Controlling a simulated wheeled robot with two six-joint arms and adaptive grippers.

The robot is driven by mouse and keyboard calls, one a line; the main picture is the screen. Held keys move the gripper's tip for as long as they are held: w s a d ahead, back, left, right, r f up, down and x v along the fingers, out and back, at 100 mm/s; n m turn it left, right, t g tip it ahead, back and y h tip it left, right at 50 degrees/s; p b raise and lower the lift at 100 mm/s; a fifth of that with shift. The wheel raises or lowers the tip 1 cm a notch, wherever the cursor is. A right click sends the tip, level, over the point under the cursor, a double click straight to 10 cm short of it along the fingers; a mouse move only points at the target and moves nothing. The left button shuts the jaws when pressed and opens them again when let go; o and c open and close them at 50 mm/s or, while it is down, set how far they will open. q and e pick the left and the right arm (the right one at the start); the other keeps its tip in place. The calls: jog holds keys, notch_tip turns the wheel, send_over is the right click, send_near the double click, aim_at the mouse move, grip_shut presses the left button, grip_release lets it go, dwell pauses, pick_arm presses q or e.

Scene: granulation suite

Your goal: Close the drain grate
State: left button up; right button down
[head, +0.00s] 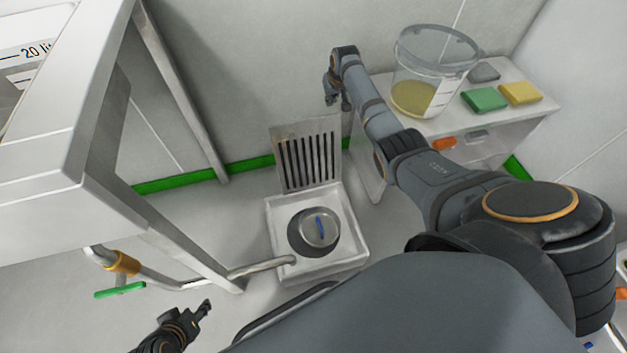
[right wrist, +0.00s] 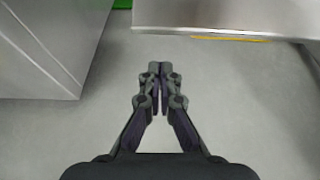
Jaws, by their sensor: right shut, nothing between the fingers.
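The drain grate (head: 307,153) is a slotted metal plate. It stands raised, nearly upright, at the back edge of the pale square drain basin (head: 347,252) on the floor. The basin is uncovered, and a round metal piece with a blue mark (head: 320,228) sits at its dark round opening. My right gripper (head: 336,101) is above and behind the grate, slightly to its right, apart from it. In the right wrist view its fingers (right wrist: 159,72) are together and empty. My left gripper (head: 204,309) is low at the left front of the basin; its finger gap is unclear.
A metal pipe (head: 262,268) ends over the basin's left front edge. A green-handled valve (head: 119,290) and a large metal frame (head: 60,190) stand at left. At right a white bench (head: 520,112) holds a clear bucket (head: 432,65), green block (head: 484,99) and yellow block (head: 520,93).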

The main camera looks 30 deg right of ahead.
notch_tip(320, 180, down, 6)
jog(key=b, duration=0.3)
jog(key=shift+f, duration=0.2)
dwell(0.4)
jog(key=s+p, duration=0.1)
jog(key=p, duration=0.1)
jog(key=s+p, duration=0.2)
jog(key=p, duration=0.1)
jog(key=s+a+p, duration=0.1)
jog(key=p, duration=0.2)
jog(key=shift+s+a+r, duration=0.1)
jog(key=shift+s+r, duration=0.2)
jog(key=s+p, duration=0.4)
jog(key=p, duration=1.8)
send_near(334, 122)
jog(key=s+a+r, duration=0.1)
jog(key=s, duration=0.4)
jog(key=shift+a+r, duration=0.1)
jog(key=shift+r, duration=0.05)
dwell(0.4)
dwell(1.6)
